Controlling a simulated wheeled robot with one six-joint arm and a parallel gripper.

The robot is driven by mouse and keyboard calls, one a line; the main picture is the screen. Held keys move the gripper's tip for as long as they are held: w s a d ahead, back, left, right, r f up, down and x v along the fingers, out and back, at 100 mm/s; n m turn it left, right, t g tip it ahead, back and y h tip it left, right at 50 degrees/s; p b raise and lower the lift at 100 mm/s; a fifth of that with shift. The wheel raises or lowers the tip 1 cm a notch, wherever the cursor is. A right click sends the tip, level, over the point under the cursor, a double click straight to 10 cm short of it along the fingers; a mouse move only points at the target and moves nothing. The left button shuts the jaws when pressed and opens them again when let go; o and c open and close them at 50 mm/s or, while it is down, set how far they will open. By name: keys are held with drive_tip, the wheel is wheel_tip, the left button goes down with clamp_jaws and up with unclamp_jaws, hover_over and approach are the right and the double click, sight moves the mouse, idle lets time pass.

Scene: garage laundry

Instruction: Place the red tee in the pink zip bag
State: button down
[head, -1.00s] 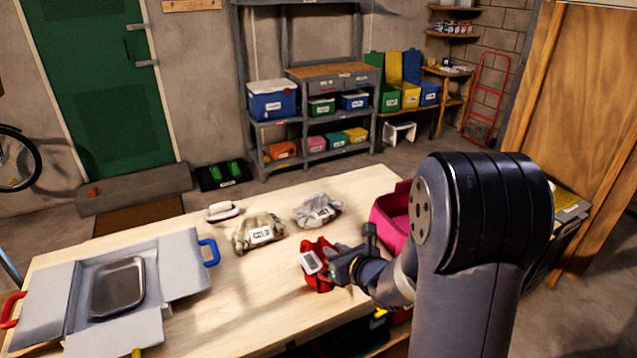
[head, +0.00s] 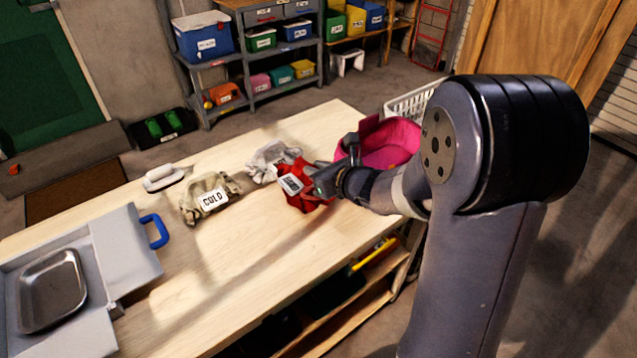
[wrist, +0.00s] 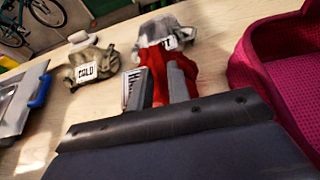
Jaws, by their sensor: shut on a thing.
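The red tee (head: 303,190) is a bunched cloth with a white label, in the middle of the table in the head view. My gripper (head: 318,184) is shut on it; the tee (wrist: 153,75) also shows between the two fingers (wrist: 157,85) in the wrist view. I cannot tell exactly how high it is above the table. The pink zip bag (head: 392,147) stands open at the table's far right, just beyond and right of my gripper, partly hidden by my arm. In the wrist view the bag (wrist: 285,75) fills the right side.
A grey cloth (head: 268,163) lies just behind the tee. A grey folding board (head: 110,255) with a metal tray (head: 52,288) is at left. A white basket (head: 408,104) stands behind the bag.

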drive_tip(key=shift+f, duration=2.3)
drive_tip(key=shift+f+b, duration=0.25)
drive_tip(key=shift+b, duration=0.3)
drive_tip(key=c, duration=1.3)
unclamp_jaws()
drive_tip(key=shift+r, duration=0.1)
drive_tip(key=shift+c, duration=0.2)
drive_tip(key=shift+r, duration=0.1)
